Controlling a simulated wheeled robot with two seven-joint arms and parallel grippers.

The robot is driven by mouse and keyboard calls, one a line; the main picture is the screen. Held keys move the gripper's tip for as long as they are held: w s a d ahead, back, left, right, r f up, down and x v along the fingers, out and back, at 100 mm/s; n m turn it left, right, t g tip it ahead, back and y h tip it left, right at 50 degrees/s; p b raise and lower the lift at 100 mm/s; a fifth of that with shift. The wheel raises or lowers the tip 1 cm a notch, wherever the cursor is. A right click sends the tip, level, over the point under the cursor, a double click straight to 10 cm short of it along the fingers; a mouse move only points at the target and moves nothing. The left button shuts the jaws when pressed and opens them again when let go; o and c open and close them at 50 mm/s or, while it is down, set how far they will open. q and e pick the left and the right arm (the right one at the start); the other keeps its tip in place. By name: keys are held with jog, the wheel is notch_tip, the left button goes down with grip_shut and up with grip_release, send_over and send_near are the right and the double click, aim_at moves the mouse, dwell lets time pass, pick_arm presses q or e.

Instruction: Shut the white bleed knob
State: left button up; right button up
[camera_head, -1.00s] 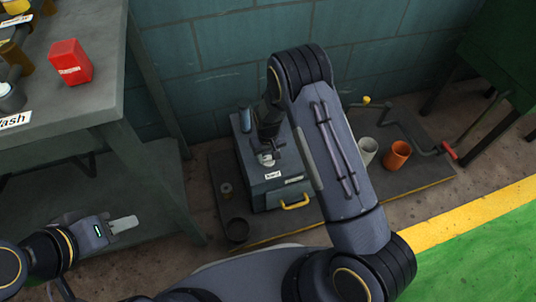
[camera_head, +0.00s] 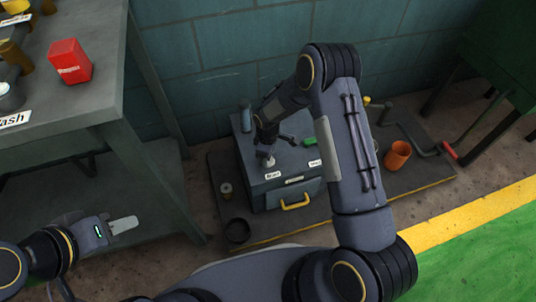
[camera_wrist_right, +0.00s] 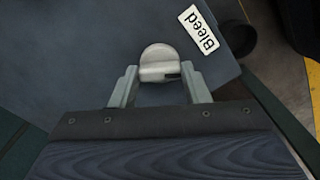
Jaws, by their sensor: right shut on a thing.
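The white bleed knob (camera_wrist_right: 160,61) sits on the dark grey cabinet top (camera_wrist_right: 75,55), beside its "Bleed" label (camera_wrist_right: 197,30) in the right wrist view. My right gripper (camera_wrist_right: 160,84) is shut on the knob, one finger on each side of it. In the head view the knob (camera_head: 268,161) shows small and pale under my right wrist, on the cabinet (camera_head: 256,192) by the wall. My left gripper (camera_head: 122,225) is at lower left, away from the cabinet, with a pale finger showing edge-on. I cannot tell whether it is open.
A green handle (camera_head: 310,142) and a second white label (camera_head: 315,163) are on the cabinet's right part. A yellow pull (camera_head: 295,202) is on its front. An orange cup (camera_head: 397,155) stands to the right. A dark cup (camera_head: 237,230) stands front left. A bench (camera_head: 100,100) fills the left.

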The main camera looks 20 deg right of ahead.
jog(key=n, duration=0.3)
jog(key=shift+n, duration=2.1)
jog(key=o, duration=1)
jog(key=shift+r, duration=0.1)
notch_tip(320, 180, up, 6)
jog(key=p, duration=0.2)
jog(key=shift+r+p, duration=0.15)
jog(key=shift+p, duration=0.25)
jog(key=shift+r, duration=0.7)
